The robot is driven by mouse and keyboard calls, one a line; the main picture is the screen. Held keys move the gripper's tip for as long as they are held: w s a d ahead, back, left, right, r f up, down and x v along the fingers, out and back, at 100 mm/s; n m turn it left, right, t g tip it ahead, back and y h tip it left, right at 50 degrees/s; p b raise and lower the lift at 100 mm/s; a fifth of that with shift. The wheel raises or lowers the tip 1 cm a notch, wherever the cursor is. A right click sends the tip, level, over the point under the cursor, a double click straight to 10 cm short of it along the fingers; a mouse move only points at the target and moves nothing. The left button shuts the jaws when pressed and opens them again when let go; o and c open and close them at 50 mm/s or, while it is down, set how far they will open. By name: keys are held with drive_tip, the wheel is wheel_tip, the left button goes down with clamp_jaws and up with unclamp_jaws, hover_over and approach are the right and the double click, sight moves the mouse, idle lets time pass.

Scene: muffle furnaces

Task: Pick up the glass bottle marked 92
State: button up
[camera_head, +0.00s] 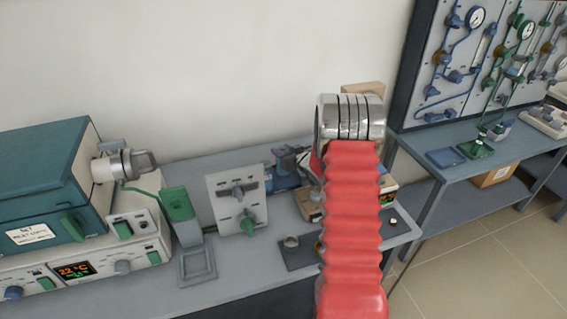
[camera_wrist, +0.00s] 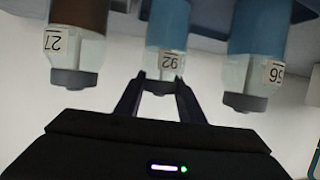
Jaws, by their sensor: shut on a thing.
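The glass bottle marked 92 (camera_wrist: 167,40) is in the middle of the wrist view, which shows it upside down. It is clear glass with blue contents, a white label and a grey cap. My gripper (camera_wrist: 160,82) is shut on it, with one dark finger on each side near the cap. In the head view my red arm covers the middle right of the bench, and neither the gripper nor the bottle can be made out there.
A bottle marked 27 (camera_wrist: 75,45) with brown contents stands on one side, and a bottle marked 56 (camera_wrist: 255,50) with blue contents stands close on the other. In the head view a teal furnace (camera_head: 45,185) and a grey control box (camera_head: 236,200) occupy the bench.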

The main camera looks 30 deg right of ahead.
drive_tip(key=shift+s+f, duration=0.15)
drive_tip(key=shift+f, duration=0.25)
clamp_jaws()
drive_tip(key=shift+a, duration=0.1)
wheel_tip(320, 180, up, 11)
drive_tip(key=shift+f, duration=0.2)
idle(0.7)
